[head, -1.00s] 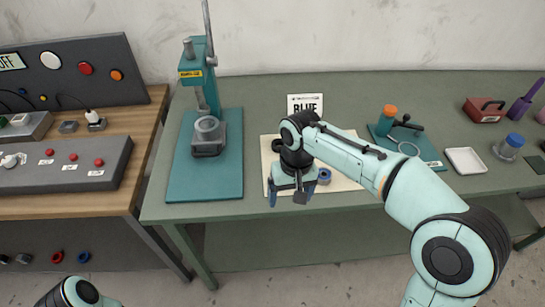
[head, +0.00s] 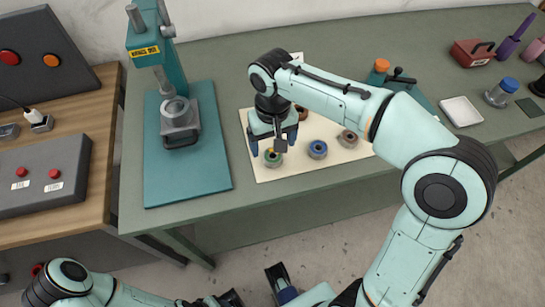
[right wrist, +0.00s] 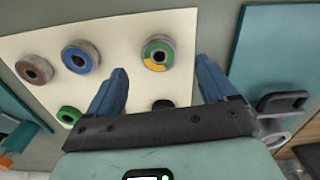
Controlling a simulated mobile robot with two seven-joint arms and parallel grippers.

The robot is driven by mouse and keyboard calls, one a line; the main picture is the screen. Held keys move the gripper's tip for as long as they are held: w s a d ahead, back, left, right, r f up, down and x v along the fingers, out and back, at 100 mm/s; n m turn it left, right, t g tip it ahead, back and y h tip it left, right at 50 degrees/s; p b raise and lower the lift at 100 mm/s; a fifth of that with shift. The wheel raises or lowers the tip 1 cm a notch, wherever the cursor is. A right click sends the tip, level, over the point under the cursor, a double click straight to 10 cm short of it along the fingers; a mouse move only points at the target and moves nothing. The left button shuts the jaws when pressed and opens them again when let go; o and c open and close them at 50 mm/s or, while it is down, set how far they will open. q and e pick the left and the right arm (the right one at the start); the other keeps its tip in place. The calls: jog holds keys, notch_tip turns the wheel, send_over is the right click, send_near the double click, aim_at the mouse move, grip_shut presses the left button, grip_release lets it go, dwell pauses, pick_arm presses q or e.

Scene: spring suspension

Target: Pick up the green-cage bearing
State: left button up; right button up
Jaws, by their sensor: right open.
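The bearing with a green ring and a yellow-orange section (right wrist: 157,52) lies flat on the cream mat (right wrist: 110,30). The same bearing shows in the head view (head: 274,160) at the mat's near left. My right gripper (head: 272,144) is open and empty above it, pointing down. In the right wrist view my right gripper (right wrist: 161,66) has its blue fingers spread, with the bearing in the gap just beyond the tips. The height left between them is hard to tell. My left gripper (head: 280,284) is low at the bottom edge, away from the bench, its jaws unclear.
A blue-ringed bearing (right wrist: 80,56), a brown-ringed one (right wrist: 34,68) and a plain green one (right wrist: 69,115) share the mat. A dark part (right wrist: 162,105) is half hidden by my gripper. A teal press (head: 178,115) stands left of the mat.

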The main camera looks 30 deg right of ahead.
aim_at(273, 155)
jog(key=shift+w+d+f+b, duration=0.1)
jog(key=shift+f+b, duration=0.4)
jog(key=shift+f, duration=2.25)
jog(key=c, duration=1.2)
jog(key=shift+c, duration=0.3)
jog(key=shift+r, duration=0.2)
